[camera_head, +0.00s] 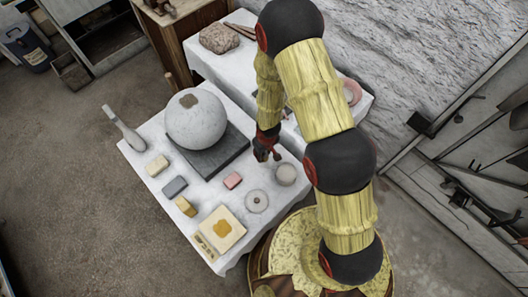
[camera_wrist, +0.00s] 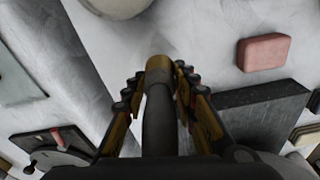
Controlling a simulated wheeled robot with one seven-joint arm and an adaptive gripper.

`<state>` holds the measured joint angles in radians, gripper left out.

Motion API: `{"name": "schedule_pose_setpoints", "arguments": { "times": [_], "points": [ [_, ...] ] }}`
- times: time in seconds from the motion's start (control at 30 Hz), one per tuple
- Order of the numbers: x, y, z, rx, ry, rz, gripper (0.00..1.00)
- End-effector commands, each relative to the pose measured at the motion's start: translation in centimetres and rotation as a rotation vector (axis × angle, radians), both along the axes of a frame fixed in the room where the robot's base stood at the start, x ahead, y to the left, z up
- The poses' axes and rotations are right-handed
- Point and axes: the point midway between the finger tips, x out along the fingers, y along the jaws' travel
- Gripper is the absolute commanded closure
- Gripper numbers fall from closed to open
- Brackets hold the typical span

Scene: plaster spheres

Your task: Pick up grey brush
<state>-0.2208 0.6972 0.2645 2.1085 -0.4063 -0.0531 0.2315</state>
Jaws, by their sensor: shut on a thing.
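My gripper (camera_head: 268,152) is over the white-topped table, by the right corner of the dark slab. In the wrist view its two fingers (camera_wrist: 160,98) are closed on a slim dark grey piece with a brass-coloured end, which looks like the grey brush (camera_wrist: 157,118). The brush lies along the middle of that view, between the fingers. Its bristles cannot be made out. In the head view my gripper and arm hide most of it.
A large pale plaster sphere (camera_head: 195,120) sits on the dark slab (camera_head: 217,160). A pink block (camera_head: 233,180), small blocks, round dishes and a tray (camera_head: 222,229) stand in front. A pale paddle-shaped tool (camera_head: 123,130) lies at the left corner. A second white table (camera_head: 212,67) stands behind.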

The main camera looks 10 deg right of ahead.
Motion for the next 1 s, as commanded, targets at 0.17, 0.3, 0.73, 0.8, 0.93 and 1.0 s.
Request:
{"name": "schedule_pose_setpoints", "arguments": {
  "times": [0.17, 0.3, 0.73, 0.8, 0.93, 1.0],
  "points": [
    [-2.4, 1.0, 3.2, 0.001, -0.002, 0.002, 0.97],
    [-4.3, 1.8, 4.9, 0.000, -0.002, 0.003, 0.97],
    [-9.4, 3.9, 7.2, 0.001, -0.002, 0.002, 0.97],
    [-10.0, 4.1, 7.5, 0.001, -0.002, 0.002, 0.97],
    [-10.9, 4.4, 7.9, 0.001, -0.001, 0.003, 0.97],
    [-11.2, 4.5, 8.0, 0.001, 0.000, 0.002, 0.97]
  ]
}}
